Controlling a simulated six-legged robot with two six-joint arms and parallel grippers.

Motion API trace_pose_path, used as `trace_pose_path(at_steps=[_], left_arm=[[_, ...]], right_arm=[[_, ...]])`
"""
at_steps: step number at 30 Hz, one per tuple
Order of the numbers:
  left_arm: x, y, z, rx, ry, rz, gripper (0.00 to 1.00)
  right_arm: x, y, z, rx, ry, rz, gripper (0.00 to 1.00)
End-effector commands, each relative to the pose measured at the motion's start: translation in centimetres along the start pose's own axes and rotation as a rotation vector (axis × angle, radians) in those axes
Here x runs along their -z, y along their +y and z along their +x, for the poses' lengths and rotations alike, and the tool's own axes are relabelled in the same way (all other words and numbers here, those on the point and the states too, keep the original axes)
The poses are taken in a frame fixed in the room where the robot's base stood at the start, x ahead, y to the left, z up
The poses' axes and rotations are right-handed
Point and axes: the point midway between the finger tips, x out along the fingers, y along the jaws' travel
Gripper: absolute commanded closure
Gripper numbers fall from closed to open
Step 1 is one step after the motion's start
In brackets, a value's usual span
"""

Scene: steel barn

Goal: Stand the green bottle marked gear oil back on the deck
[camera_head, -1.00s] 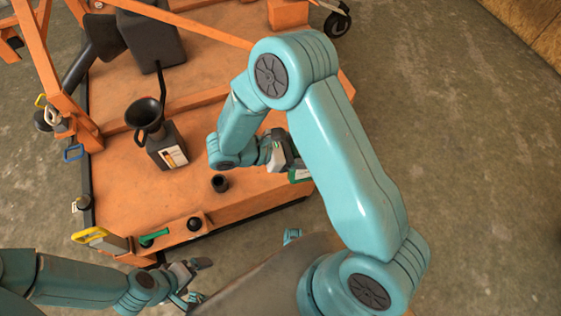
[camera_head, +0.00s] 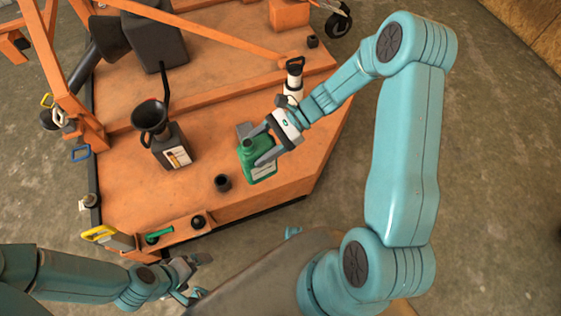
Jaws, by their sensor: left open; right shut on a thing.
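The green bottle (camera_head: 259,172) has a pale label low on its front and looks upright at the front right of the orange deck (camera_head: 215,118). My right gripper (camera_head: 258,147) is shut on the bottle's upper part, with a finger on each side. Whether the bottle's base touches the deck I cannot tell. The label's writing is too small to read. My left gripper (camera_head: 197,277) is open and empty, low in front of the deck's front edge.
A dark bottle with a black funnel (camera_head: 152,119) stands left of the green bottle. A white bottle with a black top (camera_head: 294,78) stands behind my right gripper. An orange diagonal bar (camera_head: 215,32) crosses the back.

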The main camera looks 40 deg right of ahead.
Motion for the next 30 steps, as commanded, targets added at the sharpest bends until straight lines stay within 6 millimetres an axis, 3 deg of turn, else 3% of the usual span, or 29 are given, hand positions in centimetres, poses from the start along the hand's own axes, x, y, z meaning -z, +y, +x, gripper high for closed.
trace_pose_path(at_steps=[6, 15, 20, 30], left_arm=[[0.0, 0.3, -0.8, 0.0, 0.0, 0.0, 0.0], [0.0, 0.4, -1.2, 0.0, 0.0, 0.0, 0.0], [0.0, 0.2, -0.7, 0.0, 0.0, 0.0, 0.0], [0.0, -0.6, 1.8, 0.0, 0.0, 0.0, 0.0]], right_arm=[[1.9, -5.5, -4.5, 0.46, -0.003, 0.193, 1.0], [5.0, -8.8, -9.5, 0.819, -0.008, 0.336, 1.0], [7.0, -9.0, -9.5, 0.858, -0.008, 0.355, 1.0], [15.4, -9.1, -6.0, 0.858, -0.009, 0.353, 1.0]])
